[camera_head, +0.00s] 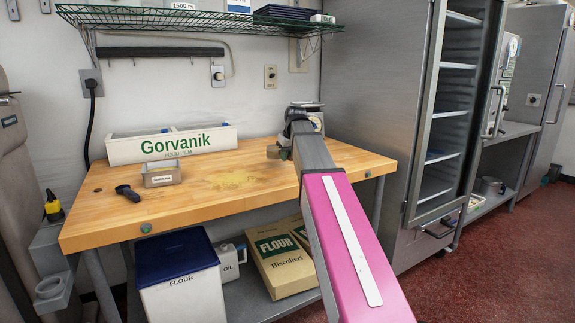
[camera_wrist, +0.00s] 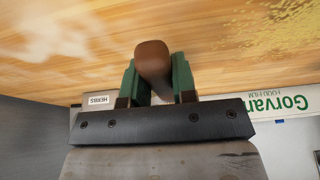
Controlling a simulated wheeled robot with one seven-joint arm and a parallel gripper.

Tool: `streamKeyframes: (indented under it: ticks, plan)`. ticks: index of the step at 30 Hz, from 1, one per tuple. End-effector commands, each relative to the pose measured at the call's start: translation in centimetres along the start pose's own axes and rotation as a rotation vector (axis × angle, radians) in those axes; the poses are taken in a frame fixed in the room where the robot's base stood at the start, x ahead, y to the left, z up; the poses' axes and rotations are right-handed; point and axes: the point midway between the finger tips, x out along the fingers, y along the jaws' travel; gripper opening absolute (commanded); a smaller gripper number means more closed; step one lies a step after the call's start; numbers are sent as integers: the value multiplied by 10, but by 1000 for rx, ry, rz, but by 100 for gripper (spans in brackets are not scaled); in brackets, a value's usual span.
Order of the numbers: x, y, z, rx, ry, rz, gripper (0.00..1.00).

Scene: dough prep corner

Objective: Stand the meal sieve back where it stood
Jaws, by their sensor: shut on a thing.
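My gripper (camera_head: 284,153) is above the right part of the wooden worktop, mostly hidden behind my arm in the head view. In the wrist view its two green fingers (camera_wrist: 156,82) are shut on a brown, rounded piece (camera_wrist: 153,57), which looks like the meal sieve's handle. In the head view a small brown part (camera_head: 273,151) shows just left of my gripper. The rest of the sieve is hidden, so its tilt and any contact with the worktop cannot be told. A patch of yellow meal (camera_head: 236,181) lies on the worktop.
On the worktop (camera_head: 205,205) stand a small labelled herb box (camera_head: 161,176), a black-handled tool (camera_head: 127,192) and a long Gorvanik food film box (camera_head: 171,146). A scale-like device (camera_head: 317,119) stands behind my arm. A wire shelf (camera_head: 200,20) hangs above. A metal rack (camera_head: 446,120) is at right.

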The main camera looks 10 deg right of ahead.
Motion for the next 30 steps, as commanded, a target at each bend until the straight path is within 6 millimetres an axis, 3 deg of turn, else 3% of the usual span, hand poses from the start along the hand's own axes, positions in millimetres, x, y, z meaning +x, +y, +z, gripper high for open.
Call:
streamKeyframes:
  ticks: [8,19,20,22,30]
  plan:
    - [32,-1,12,0,-1,-1,0]
    - [36,-1,13,0,-1,0,0]
    - [36,-1,14,0,-1,-1,28]
    - [36,-1,13,0,-1,0,51]
    - [35,-1,13,0,-1,0,51]
